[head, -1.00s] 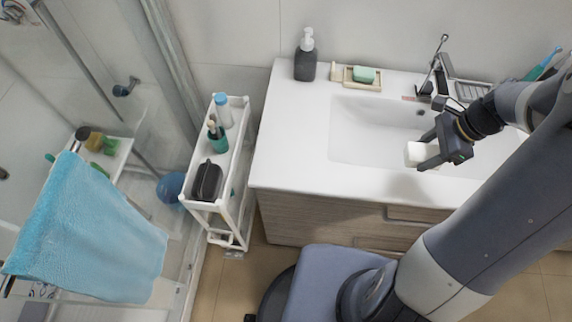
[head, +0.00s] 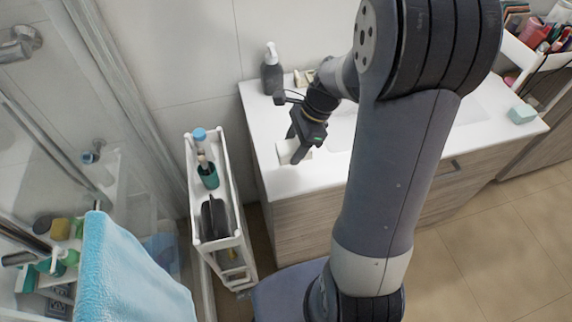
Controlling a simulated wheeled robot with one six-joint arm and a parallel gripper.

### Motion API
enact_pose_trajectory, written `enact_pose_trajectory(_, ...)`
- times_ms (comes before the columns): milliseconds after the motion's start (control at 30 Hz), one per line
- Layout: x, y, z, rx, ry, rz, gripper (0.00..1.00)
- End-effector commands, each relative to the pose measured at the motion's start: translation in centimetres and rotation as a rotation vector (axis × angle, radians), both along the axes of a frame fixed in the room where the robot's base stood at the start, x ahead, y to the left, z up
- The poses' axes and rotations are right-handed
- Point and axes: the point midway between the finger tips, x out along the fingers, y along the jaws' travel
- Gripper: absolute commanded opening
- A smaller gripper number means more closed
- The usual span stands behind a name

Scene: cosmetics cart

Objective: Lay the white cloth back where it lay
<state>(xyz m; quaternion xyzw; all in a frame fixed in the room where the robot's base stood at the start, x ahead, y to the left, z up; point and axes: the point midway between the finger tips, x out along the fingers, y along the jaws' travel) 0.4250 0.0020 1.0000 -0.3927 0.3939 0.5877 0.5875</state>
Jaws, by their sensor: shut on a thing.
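My gripper (head: 298,151) is shut on a small white folded cloth (head: 286,149), which looks like a pale block between the fingers. It is over the left end of the white washbasin counter (head: 262,120), near the front edge. I cannot tell whether the cloth touches the counter or hangs just above it. My arm hides much of the basin and the middle of the counter.
A grey soap dispenser (head: 272,72) stands at the counter's back left. A white slim cart (head: 240,262) to the left holds a blue-capped bottle (head: 200,138), a teal cup (head: 208,176) and a black case (head: 214,219). A pale green block (head: 521,115) lies at the counter's right end.

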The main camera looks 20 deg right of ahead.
Motion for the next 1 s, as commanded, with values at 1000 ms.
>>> enact_pose_trajectory(1000, 0.0, 0.0, -6.5, -0.001, -0.001, 0.001, 0.58)
